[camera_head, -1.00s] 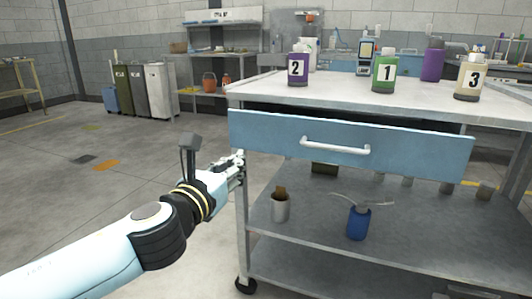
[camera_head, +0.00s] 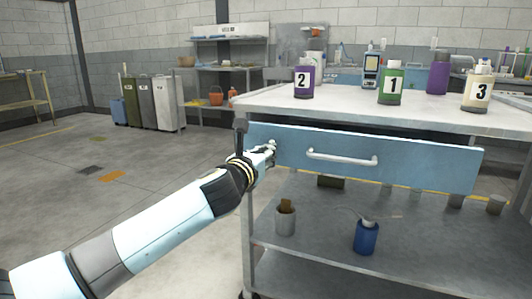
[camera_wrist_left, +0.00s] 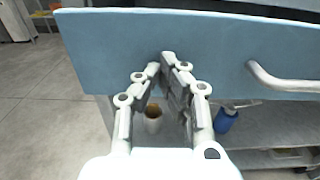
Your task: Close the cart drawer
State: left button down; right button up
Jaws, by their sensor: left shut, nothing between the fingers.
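The cart drawer (camera_head: 420,168) has a blue front with a white bar handle (camera_head: 342,158). The drawer stands out from the cart, with a dark gap behind its top edge. My left gripper (camera_head: 272,150) is shut and empty at the left end of the drawer front. In the left wrist view the fingertips (camera_wrist_left: 168,62) overlap the lower part of the blue front (camera_wrist_left: 110,45), left of the handle (camera_wrist_left: 285,82). I cannot tell for sure whether they touch it. My right gripper is not in view.
On the cart top (camera_head: 340,107) stand bottle 2 (camera_head: 304,80), bottle 1 (camera_head: 390,85), bottle 3 (camera_head: 477,92) and a purple bottle (camera_head: 438,75).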

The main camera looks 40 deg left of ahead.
pick_arm(q)
jog(key=x, duration=0.8)
jog(key=shift+w+a, duration=0.1)
jog(key=shift+w, duration=0.2)
jog(key=shift+w+a+r, duration=0.1)
jog(key=shift+w+r, duration=0.05)
